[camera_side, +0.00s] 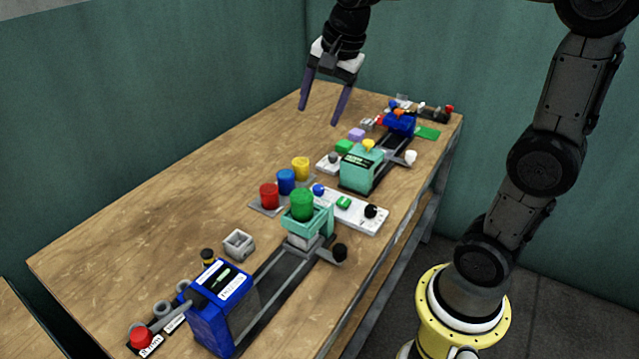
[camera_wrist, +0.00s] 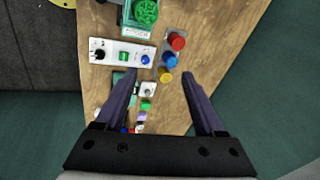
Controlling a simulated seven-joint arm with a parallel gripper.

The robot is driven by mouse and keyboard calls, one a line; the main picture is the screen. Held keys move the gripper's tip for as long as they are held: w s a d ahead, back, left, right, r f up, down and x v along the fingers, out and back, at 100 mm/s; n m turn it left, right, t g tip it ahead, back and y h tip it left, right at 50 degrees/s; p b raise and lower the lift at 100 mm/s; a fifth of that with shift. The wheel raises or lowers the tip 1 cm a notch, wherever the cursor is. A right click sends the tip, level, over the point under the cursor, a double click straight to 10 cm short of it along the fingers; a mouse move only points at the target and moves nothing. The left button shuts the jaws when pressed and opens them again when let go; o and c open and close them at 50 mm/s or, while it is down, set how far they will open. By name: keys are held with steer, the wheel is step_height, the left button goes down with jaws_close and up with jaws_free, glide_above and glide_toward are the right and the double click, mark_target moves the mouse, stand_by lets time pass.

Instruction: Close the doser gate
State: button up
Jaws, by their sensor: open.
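The likely doser is a teal unit (camera_side: 310,222) with a green round hopper (camera_side: 302,204) on top, on rails in the middle of the bench. The teal unit (camera_wrist: 140,30) and its green top (camera_wrist: 145,12) also show at the top of the wrist view. A black ball knob (camera_side: 340,252) sticks out at its right side. I cannot make out the gate or its position. My gripper (camera_side: 320,113) is open and empty, high above the far part of the bench, well away from the teal unit. Its spread fingers (camera_wrist: 160,72) frame the wrist view.
A white panel (camera_side: 362,215) with knobs stands beside the teal unit. Red (camera_side: 269,197), blue (camera_side: 286,182) and yellow (camera_side: 301,169) cylinders stand on its left. A blue press (camera_side: 218,318) is at the near end; more devices fill the far end. The bench's left side is clear.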

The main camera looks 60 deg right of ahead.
steer(key=w+d+f+m+g, duration=0.2)
steer(key=w+d+f+m, duration=0.2)
steer(key=w+d+f, duration=0.3)
steer(key=m+g, duration=0.1)
steer(key=g, duration=0.1)
glide_above(320, 187)
step_height(320, 187, down, 10)
steer(key=shift+y, duration=0.4)
step_height(320, 187, down, 14)
steer(key=shift+w+r, duration=0.1)
steer(key=shift+r, duration=0.15)
jaws_close()
